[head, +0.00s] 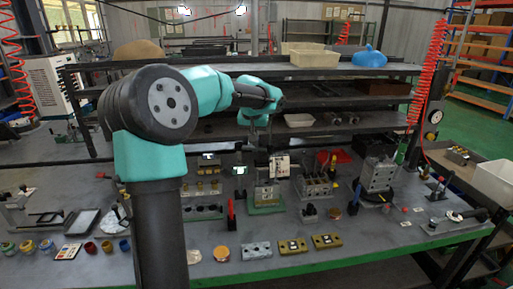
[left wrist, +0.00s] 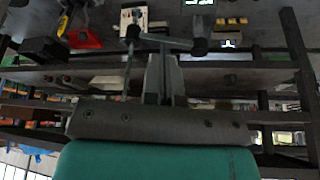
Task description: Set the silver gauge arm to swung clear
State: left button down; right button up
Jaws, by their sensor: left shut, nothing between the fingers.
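My left gripper (head: 257,144) hangs pointing down over the middle of the bench, above and close to a fixture with a pale upright plate (head: 280,166) on a green base (head: 266,209). In the left wrist view its two fingers (left wrist: 163,62) are together with nothing between them. A thin silver bar (left wrist: 168,40) crosses just beyond the fingertips, with dark knobs at its ends. It appears to be the gauge arm. I cannot tell whether the fingers touch it. In the head view the bar is too small and partly hidden to make out its position. My right gripper is out of view.
Valve blocks (head: 314,185) and a larger grey block (head: 379,174) stand to the right of the fixture. Small blocks (head: 292,246) lie along the front. Paint pots (head: 47,247) stand front left. Shelves (head: 340,72) rise behind. Bare bench lies at front right.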

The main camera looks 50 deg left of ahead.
aim_at(258, 148)
pick_arm(q)
jog(key=shift+f, duration=0.1)
jog(key=x, duration=0.3)
jog(key=w+a+x, duration=0.1)
jog(key=x, duration=0.3)
jog(key=w+r+x, duration=0.1)
jog(key=x, duration=0.3)
jog(key=shift+s+a, duration=0.1)
jog(key=shift+a, duration=0.05)
jog(key=shift+w+a, duration=0.4)
jog(key=shift+w, duration=0.15)
jog(key=shift+a, duration=0.1)
